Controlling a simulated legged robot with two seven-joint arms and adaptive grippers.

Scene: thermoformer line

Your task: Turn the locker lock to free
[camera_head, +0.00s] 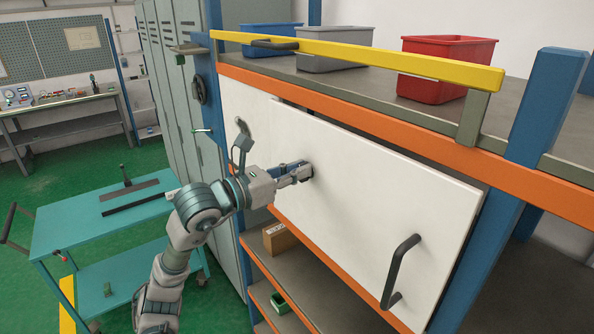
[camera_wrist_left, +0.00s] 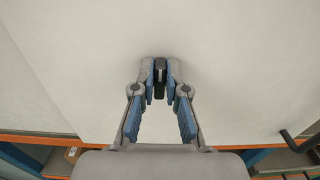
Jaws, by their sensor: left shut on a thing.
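The lock's small dark knob (camera_wrist_left: 160,78) sits on the white door panel (camera_head: 375,195). In the left wrist view it shows upright, between the two fingertips. My left gripper (camera_head: 300,174) reaches the panel from the left, and its fingertips are shut on the knob; the gripper also shows in the left wrist view (camera_wrist_left: 160,83). The fingers hide most of the knob in the head view, and I cannot read any lock marking. My right gripper is in neither view.
A black bar handle (camera_head: 401,272) sticks out at the panel's lower right. A yellow rail (camera_head: 360,52) and orange beam (camera_head: 380,125) run above the panel. Grey, blue and red bins stand on the top shelf. A teal cart (camera_head: 95,225) stands left of my arm.

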